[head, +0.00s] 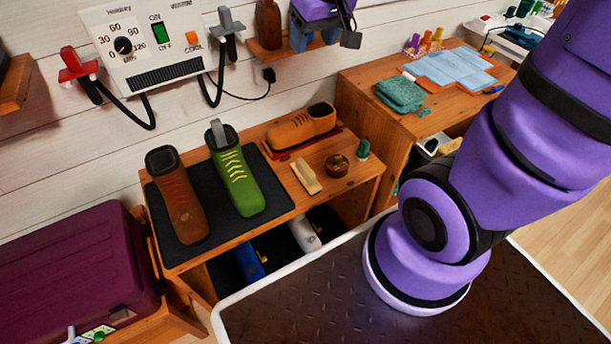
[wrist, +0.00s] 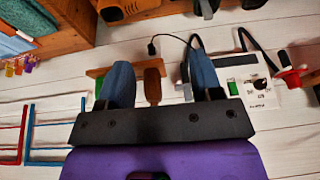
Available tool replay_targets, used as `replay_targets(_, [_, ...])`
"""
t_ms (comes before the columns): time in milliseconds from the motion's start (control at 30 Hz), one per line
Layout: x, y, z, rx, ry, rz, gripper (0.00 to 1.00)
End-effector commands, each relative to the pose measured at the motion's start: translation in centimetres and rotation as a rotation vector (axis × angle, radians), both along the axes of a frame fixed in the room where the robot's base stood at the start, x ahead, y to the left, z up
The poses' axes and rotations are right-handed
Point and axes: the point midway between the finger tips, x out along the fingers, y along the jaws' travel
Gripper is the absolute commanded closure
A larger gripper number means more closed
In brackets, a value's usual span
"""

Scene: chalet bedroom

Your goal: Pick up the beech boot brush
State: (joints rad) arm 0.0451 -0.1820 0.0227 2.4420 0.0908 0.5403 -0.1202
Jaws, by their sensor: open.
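The beech boot brush (head: 306,178) appears as a pale wooden block lying on the right part of the low wooden bench, between the black mat and a round brown tin. I cannot make it out in the wrist view. My gripper (head: 313,44) is high by the wall at the top of the head view, above and behind the bench, well apart from the brush. Its two blue fingers are spread with nothing between them. They also show in the wrist view (wrist: 160,68), with a wall shelf and brown bottle behind them.
A brown boot (head: 176,195) and a green boot (head: 235,172) stand on the black mat (head: 208,222). An orange shoe (head: 301,127), the brown tin (head: 337,166) and a small green item (head: 362,150) are near the brush. A boot dryer (head: 146,45) hangs on the wall.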

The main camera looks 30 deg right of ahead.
Motion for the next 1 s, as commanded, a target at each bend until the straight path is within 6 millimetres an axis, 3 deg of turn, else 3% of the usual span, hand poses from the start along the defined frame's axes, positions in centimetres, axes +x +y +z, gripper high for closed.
replay_targets(200, [4.0,-0.4,-5.5,0.005,0.043,-0.001,0.40])
replay_targets(500, [8.0,-1.2,-14.2,0.006,0.094,-0.005,0.40])
replay_targets(800, [9.8,-2.1,-24.0,-0.002,0.147,-0.014,0.40])
replay_targets(1000, [9.6,-2.7,-31.0,-0.011,0.184,-0.021,0.40])
